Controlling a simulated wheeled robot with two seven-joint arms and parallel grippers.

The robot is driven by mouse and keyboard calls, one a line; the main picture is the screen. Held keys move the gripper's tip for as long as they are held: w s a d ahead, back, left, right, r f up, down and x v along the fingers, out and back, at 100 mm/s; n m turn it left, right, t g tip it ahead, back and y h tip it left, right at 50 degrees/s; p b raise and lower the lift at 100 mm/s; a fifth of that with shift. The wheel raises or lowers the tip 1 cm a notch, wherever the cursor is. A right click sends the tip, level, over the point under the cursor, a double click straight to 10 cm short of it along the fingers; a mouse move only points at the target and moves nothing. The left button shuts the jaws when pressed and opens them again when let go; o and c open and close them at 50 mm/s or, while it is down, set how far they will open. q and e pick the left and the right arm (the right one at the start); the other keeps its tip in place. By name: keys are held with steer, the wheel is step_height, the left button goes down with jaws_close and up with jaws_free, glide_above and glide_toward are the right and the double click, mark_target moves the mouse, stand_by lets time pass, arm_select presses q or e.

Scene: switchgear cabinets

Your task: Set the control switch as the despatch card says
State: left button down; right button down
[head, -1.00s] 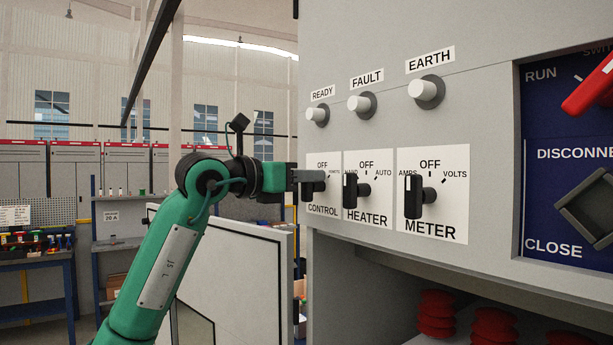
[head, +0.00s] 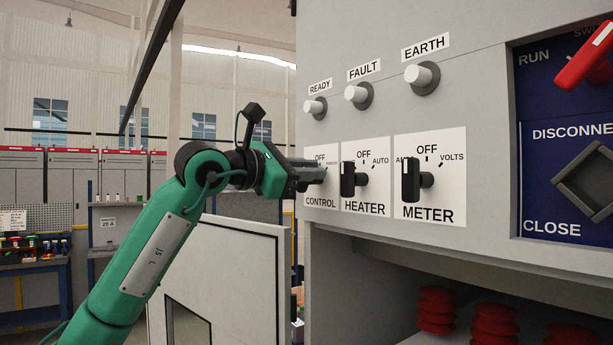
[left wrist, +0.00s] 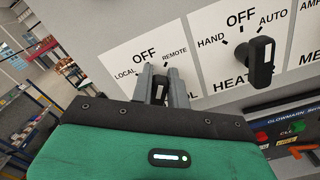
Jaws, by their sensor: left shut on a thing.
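The control switch shows in the left wrist view as a dark knob with a white mark (left wrist: 159,92), on a white plate (left wrist: 122,64) marked LOCAL, OFF and REMOTE. My left gripper (left wrist: 164,88) is shut on this knob, one finger on each side. In the head view my left gripper (head: 316,175) reaches the CONTROL plate (head: 321,203) from the left and hides most of the knob. The fingers and the gripper body hide much of the switch, so I cannot tell exactly which mark it points to. No despatch card can be made out. My right gripper is not in view.
The heater switch (head: 349,180) and meter switch (head: 411,180) stand close to the right of the control switch. White READY, FAULT and EARTH lamps (head: 421,78) are above. A blue panel with a red handle (head: 585,57) is further right. A cabinet door (head: 232,262) stands open below my left arm.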

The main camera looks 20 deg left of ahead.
arm_select(q)
steer(key=shift+s+d+f+m+b, duration=0.1)
steer(key=shift+m+b, duration=0.25)
steer(key=shift+m, duration=0.85)
steer(key=c, duration=1.4)
jaws_free()
steer(key=shift+o, duration=0.2)
steer(key=b+v, duration=0.5)
steer(key=v, duration=0.8)
steer(key=shift+s+a, duration=0.2)
steer(key=shift+s, duration=0.15)
